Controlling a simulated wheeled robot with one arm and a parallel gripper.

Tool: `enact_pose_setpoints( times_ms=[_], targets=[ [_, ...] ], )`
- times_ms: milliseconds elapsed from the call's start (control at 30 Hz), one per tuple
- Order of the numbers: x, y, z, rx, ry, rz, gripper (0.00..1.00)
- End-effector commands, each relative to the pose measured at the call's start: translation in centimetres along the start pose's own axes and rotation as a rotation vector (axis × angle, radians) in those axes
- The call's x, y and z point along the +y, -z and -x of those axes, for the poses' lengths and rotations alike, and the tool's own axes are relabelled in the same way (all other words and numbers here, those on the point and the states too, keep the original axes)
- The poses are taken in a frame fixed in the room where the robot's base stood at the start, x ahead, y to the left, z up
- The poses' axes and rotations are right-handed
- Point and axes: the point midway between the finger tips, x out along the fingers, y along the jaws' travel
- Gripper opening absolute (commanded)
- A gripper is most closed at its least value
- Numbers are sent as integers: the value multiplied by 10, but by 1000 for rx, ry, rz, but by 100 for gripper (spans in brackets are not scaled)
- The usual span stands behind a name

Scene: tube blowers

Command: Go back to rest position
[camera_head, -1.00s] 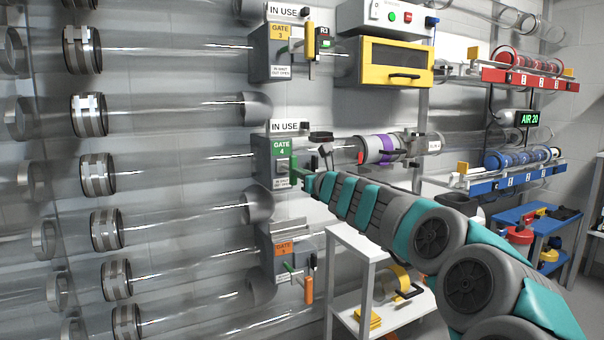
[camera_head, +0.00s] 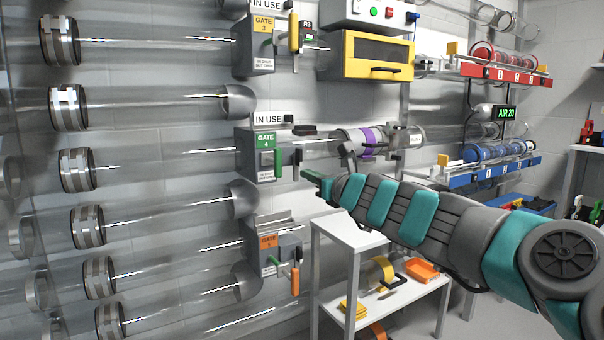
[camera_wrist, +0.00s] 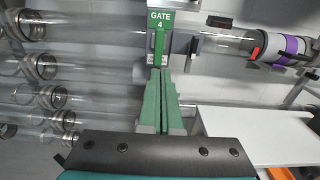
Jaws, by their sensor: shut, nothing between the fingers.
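My gripper (camera_head: 312,182) reaches in from the right in the head view, its green fingertips a little right of the green GATE 4 box (camera_head: 257,155). In the wrist view the two green fingers of my gripper (camera_wrist: 164,72) lie together, shut with nothing between them. They point at the GATE 4 box (camera_wrist: 160,30). The green handle of gate 4 (camera_head: 278,157) is upright on the box's right side. A visible gap separates the fingertips from the handle in the head view.
GATE 3 (camera_head: 257,45), with a yellow handle, is above, and an orange-labelled gate (camera_head: 268,248) is below. Clear tubes (camera_head: 160,109) run left. A white shelf unit (camera_head: 345,235) stands under my arm. Red (camera_head: 505,73) and blue (camera_head: 492,172) racks are at the right.

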Motion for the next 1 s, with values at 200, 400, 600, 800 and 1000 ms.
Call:
enact_pose_setpoints(
  times_ms=[200,400,600,800,1000],
  targets=[
    [0,0,15,0,-1,1,0],
    [43,-18,36,-22,-99,238,0],
    [153,5,95,-17,-400,886,0],
    [207,102,176,82,-769,1423,0],
    [202,202,274,232,-1171,1728,0]
  ],
)
